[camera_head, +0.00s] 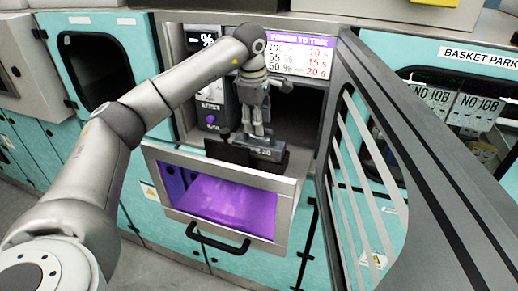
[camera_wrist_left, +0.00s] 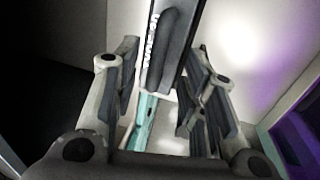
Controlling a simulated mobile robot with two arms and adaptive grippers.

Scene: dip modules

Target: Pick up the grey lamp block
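The grey lamp block (camera_head: 265,153) is a dark grey piece with white lettering, at the opening above the purple-lit drawer in the head view. In the left wrist view the lamp block (camera_wrist_left: 157,75) shows as a dark bar with a rounded raised grip and white letters. My left gripper (camera_head: 256,133) points down right over the block. In the left wrist view its fingers (camera_wrist_left: 160,65) stand apart on either side of the raised grip, and I see no clear contact. The gripper hides part of the block. My right gripper is in neither view.
The open drawer (camera_head: 283,208) with a black handle glows purple below. A slatted dark door (camera_head: 365,190) stands open to the right, close to the opening. A "POWER TO TIME" panel (camera_head: 300,55) is above. A basket-park bay (camera_head: 462,105) lies beyond the door.

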